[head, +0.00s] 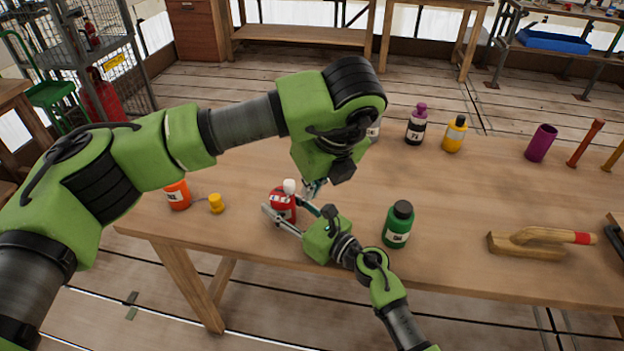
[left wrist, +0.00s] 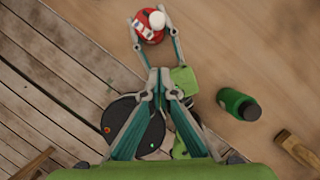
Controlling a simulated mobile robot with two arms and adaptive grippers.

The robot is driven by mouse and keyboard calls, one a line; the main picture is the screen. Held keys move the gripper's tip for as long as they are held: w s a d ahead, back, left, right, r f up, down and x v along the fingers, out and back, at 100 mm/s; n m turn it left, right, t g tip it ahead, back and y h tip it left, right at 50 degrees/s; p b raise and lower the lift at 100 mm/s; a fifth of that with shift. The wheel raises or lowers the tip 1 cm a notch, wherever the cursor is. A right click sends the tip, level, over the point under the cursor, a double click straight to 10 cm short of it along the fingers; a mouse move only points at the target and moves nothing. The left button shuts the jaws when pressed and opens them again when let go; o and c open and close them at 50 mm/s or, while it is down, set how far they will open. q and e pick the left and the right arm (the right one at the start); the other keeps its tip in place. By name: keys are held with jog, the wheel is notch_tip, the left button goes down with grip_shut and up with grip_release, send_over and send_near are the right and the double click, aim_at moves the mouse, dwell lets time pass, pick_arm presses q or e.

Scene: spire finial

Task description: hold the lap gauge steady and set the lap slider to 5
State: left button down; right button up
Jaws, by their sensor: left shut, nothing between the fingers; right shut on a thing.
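A red body with a white label and a white round knob on top (head: 283,207) stands near the table's front edge; I take it to be the lap gauge. It also shows in the left wrist view (left wrist: 148,31). My right gripper (head: 290,213) is shut on it from the front right, one finger on each side. My left gripper (head: 314,188) is shut and empty, just right of the white knob and apart from it. In the left wrist view, my left fingertips (left wrist: 160,72) are together, below the red body. I cannot make out a slider scale or its reading.
An orange container (head: 177,194) and a yellow cap (head: 216,203) stand to the left. A green bottle (head: 398,224) stands right of my right gripper. Purple-capped (head: 415,125) and yellow (head: 455,134) bottles stand behind. A wooden float (head: 540,243) lies at right on the wooden table (head: 460,200).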

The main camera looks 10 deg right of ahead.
aim_at(289, 187)
pick_arm(q)
jog(key=w+f, duration=0.1)
jog(key=w, duration=0.1)
jog(key=w+a+f, duration=0.1)
jog(key=f, duration=0.1)
jog(key=w+a+f, duration=0.1)
jog(key=w+f, duration=0.1)
jog(key=shift+w+a+f, duration=0.1)
jog(key=shift+w+a, duration=0.15)
jog(key=shift+w, duration=0.05)
